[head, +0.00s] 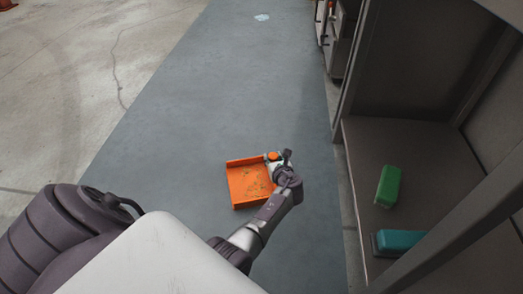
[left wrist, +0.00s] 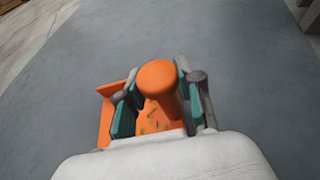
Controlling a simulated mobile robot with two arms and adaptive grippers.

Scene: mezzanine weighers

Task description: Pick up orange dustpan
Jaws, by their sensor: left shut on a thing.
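The orange dustpan (head: 247,185) is in the middle of the head view, over the grey-blue floor. Small greenish bits show in its pan. My left gripper (head: 276,162) is at the right side of the dustpan, shut on its handle. In the left wrist view, the round orange handle end of the dustpan (left wrist: 158,76) sits between the teal fingers of my left gripper (left wrist: 153,100). Part of the pan is hidden behind the fingers and handle. I cannot tell whether the pan touches the floor. My right gripper is not in view.
A dark shelf unit (head: 400,135) stands at the right, with a green block (head: 388,186) and a teal block (head: 398,242) on its board. The floor (head: 215,100) ahead is clear.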

